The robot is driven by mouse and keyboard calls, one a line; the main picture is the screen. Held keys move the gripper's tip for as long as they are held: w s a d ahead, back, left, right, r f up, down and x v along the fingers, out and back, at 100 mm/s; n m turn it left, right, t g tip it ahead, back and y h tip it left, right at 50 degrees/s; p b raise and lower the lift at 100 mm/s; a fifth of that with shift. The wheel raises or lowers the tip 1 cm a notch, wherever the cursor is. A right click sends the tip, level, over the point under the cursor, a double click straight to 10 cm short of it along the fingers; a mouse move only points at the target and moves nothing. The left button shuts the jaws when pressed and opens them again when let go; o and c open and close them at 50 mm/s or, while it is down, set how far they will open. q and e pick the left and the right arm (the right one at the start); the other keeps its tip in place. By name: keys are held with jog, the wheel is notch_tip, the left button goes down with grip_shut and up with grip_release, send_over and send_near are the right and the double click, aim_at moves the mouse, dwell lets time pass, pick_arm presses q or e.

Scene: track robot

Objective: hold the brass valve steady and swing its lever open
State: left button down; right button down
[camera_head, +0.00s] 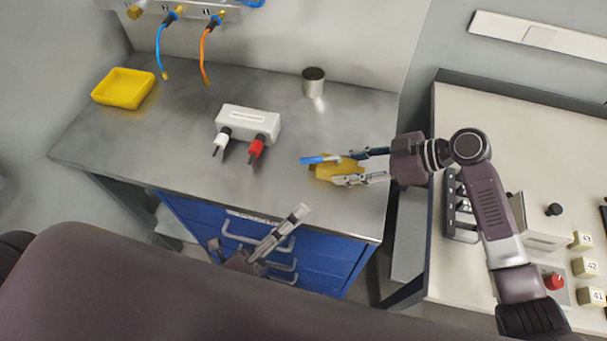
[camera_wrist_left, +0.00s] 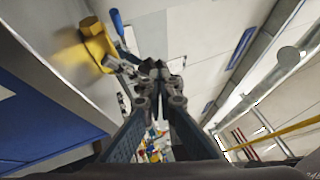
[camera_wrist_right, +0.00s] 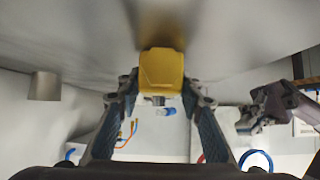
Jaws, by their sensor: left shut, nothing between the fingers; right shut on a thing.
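The brass valve (camera_head: 328,173) is a yellow body above the grey bench top near its front right. Its blue lever (camera_head: 318,159) points left in the head view. My right gripper (camera_head: 352,167) is shut on the valve body, which also shows between its fingers in the right wrist view (camera_wrist_right: 161,68). My left gripper (camera_head: 302,211) is shut and empty by the bench's front edge, apart from the valve and lever. In the left wrist view, its closed fingertips (camera_wrist_left: 158,68) are to the right of the valve (camera_wrist_left: 97,42) and below the blue lever (camera_wrist_left: 117,20).
A white box (camera_head: 248,122) with a white and a red plug stands left of the valve. A metal cup (camera_head: 313,82) stands behind. A yellow tray (camera_head: 124,88) is at far left. Blue drawers (camera_head: 320,262) with handles are below the front edge.

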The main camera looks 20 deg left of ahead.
pick_arm(q)
jog(key=s+a+f+n+y, duration=0.2)
jog(key=s+a+f+y, duration=0.1)
jog(key=a+f, duration=0.15)
send_near(319, 160)
jog(key=d, duration=0.1)
jog(key=w+d, duration=0.1)
jog(key=d, duration=0.1)
jog(key=shift+d+f, duration=0.1)
jog(key=shift+d, duration=0.05)
jog(key=shift+w+a+r, duration=0.1)
jog(key=shift+w+a, duration=0.1)
jog(key=shift+w, duration=0.4)
jog(key=shift+w+a+r, duration=0.15)
jog(key=shift+w+a, duration=0.1)
jog(key=shift+w, duration=0.3)
jog(key=shift+w+a+r, duration=0.1)
jog(key=shift+w+a, duration=0.2)
jog(key=shift+w, duration=0.35)
